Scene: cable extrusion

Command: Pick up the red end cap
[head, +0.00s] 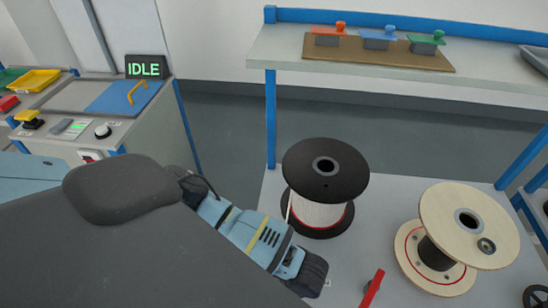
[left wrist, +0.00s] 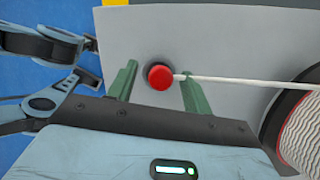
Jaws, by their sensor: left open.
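The red end cap (left wrist: 161,77) is a small round red piece in the left wrist view, on the end of a white cable (left wrist: 240,81) that runs right to the white-wound spool (left wrist: 300,125). My left gripper (left wrist: 159,72) is open, its two green fingers standing either side of the cap. The cap appears between the fingertips, but I cannot tell their exact depth. In the head view, the black-flanged spool (head: 325,172) stands on the table, and my left arm reaches down beside it. The cap is hidden there. My right gripper is not seen for certain in either view.
A wooden spool (head: 465,215) stands on the grey table to the right. A red handle-like piece (head: 372,288) lies at the front. A shelf (head: 480,75) with coloured-handled items runs behind. A console with an IDLE display (head: 146,68) is at left.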

